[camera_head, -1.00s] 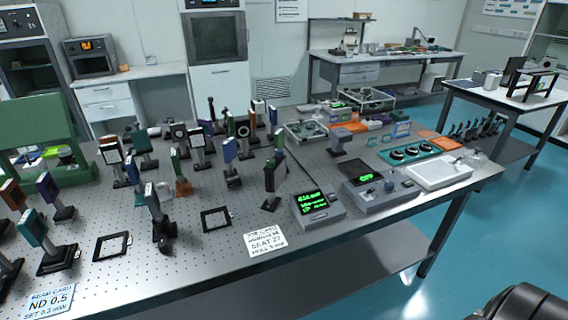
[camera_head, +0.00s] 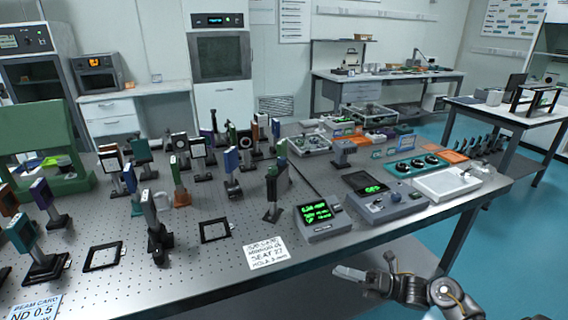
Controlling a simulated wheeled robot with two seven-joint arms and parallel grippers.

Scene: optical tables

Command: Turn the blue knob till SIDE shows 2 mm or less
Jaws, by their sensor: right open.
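A grey readout box (camera_head: 319,219) with green lit lines stands near the table's front edge; the lines are too small to read, so I cannot make out SIDE. To its right is a grey control box (camera_head: 372,212) with a dark screen, a green figure and small knobs on its front panel. I cannot single out the blue knob with certainty at this size. My right gripper (camera_head: 352,274) is open and empty, in front of the table edge, below and apart from both boxes. My left gripper is out of view.
Several posts with optics crowd the left and middle of the perforated table (camera_head: 215,268). A white printed card (camera_head: 267,253) lies left of the readout box. A white tray (camera_head: 445,184) and a teal holder with dark round parts (camera_head: 417,164) stand to the right.

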